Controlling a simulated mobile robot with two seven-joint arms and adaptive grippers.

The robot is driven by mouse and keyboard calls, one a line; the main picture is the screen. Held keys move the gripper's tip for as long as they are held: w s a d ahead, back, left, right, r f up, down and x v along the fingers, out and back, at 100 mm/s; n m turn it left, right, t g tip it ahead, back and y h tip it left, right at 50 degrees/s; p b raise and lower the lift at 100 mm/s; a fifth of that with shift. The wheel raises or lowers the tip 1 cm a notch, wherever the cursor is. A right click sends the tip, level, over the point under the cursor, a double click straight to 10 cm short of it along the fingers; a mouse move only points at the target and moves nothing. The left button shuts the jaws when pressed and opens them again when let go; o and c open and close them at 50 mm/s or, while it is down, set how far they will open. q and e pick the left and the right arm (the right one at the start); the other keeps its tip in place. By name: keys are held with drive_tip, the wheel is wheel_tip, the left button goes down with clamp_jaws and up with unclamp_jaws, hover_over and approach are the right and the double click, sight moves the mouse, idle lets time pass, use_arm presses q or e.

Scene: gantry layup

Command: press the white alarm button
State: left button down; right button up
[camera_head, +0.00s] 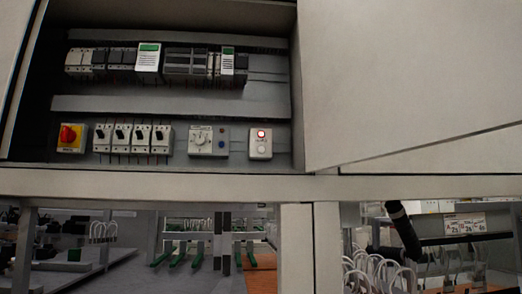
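The white alarm button (262,149) is a small round button on the lower part of a pale box. The box (252,143) is mounted at the lower right inside the open electrical cabinet. A red ring-shaped light (261,134) glows above the button. Nothing covers the button or touches it. Neither of my grippers shows in the head view.
The cabinet also holds a red-and-yellow rotary switch (69,136), several breakers (132,137) and a dial unit (207,140). A large pale panel (400,75) stands right of the opening. A pale ledge (150,185) runs below. A black cylindrical part (404,230) hangs at lower right.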

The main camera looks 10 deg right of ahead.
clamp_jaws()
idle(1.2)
